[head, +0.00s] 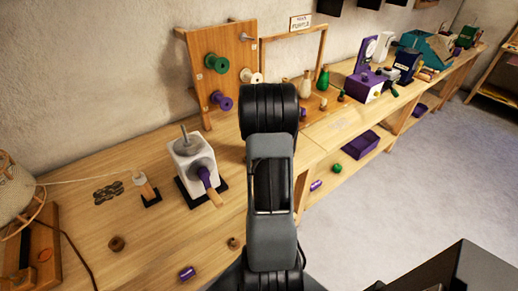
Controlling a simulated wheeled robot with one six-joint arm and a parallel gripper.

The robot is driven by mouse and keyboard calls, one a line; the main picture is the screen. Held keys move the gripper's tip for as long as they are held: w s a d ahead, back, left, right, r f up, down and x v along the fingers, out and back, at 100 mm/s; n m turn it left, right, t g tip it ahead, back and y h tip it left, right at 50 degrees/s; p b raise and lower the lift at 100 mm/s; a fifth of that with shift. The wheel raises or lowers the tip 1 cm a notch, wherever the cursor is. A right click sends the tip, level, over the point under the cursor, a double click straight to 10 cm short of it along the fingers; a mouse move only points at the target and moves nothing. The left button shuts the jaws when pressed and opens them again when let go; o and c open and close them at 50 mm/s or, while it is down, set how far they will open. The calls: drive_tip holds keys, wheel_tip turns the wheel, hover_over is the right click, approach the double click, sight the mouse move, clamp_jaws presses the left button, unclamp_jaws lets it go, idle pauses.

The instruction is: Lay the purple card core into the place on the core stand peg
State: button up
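A small purple cylinder (187,272), which looks like a card core, lies on its side near the bench's front edge. Another small purple cylinder (316,185) lies on the lower shelf. I cannot tell which is the task's core. An upright wooden board (233,60) holds green, cream and purple spools on pegs. A bare-looking grey peg (246,37) sticks out at its upper right. A small wooden peg on a black base (151,198) stands at left. I cannot tell which is the core stand peg. My arm rises through the middle; my gripper does not show.
A white machine (188,155) with a purple-and-wood handle stands left of my arm. Brown nuts (117,243) lie on the bench (80,215). A wooden frame (322,50) carries a "PURPLE" sign (300,22). A purple tray (361,144) sits on the lower shelf. Floor at right is clear.

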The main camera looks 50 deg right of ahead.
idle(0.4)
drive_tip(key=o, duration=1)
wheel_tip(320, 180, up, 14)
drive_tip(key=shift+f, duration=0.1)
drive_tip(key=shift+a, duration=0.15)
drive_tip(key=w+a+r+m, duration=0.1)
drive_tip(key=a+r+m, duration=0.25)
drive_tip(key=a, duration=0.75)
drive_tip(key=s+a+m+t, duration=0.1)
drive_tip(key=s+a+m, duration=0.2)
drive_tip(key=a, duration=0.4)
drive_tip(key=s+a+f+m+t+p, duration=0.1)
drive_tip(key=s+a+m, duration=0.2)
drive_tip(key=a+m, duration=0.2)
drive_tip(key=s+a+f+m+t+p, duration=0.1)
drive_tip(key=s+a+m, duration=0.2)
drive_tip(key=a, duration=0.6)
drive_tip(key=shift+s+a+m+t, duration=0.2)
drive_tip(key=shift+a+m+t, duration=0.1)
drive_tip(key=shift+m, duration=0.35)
